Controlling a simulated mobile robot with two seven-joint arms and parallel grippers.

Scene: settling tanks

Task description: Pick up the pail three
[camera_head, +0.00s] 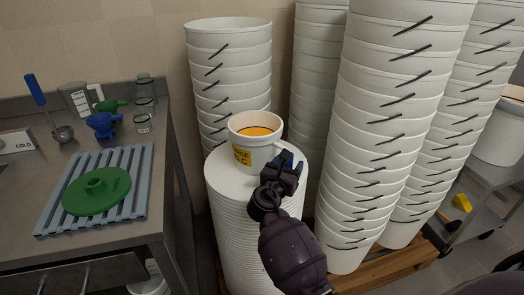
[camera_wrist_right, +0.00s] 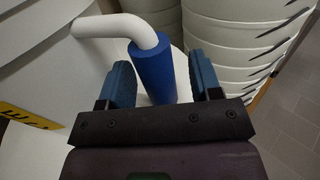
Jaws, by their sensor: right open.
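A white pail (camera_head: 262,153) with orange contents and a yellow label stands upright on top of a tall stack of white lids (camera_head: 228,185). I cannot read the whole label. The pail also shows in the right wrist view (camera_wrist_right: 40,75), at the left. Its side handle has a white bent arm and a blue grip (camera_wrist_right: 155,75). My right gripper (camera_head: 288,163) is open at the pail's right side. In the right wrist view, its two fingers stand on either side of the blue grip, with gaps showing. My left gripper is not in view.
Tall stacks of white buckets (camera_head: 385,130) stand close to the right, and another stack (camera_head: 230,60) stands behind. A steel bench (camera_head: 150,222) on the left holds a blue rack (camera_head: 132,208), a green lid (camera_head: 97,190), funnels and beakers.

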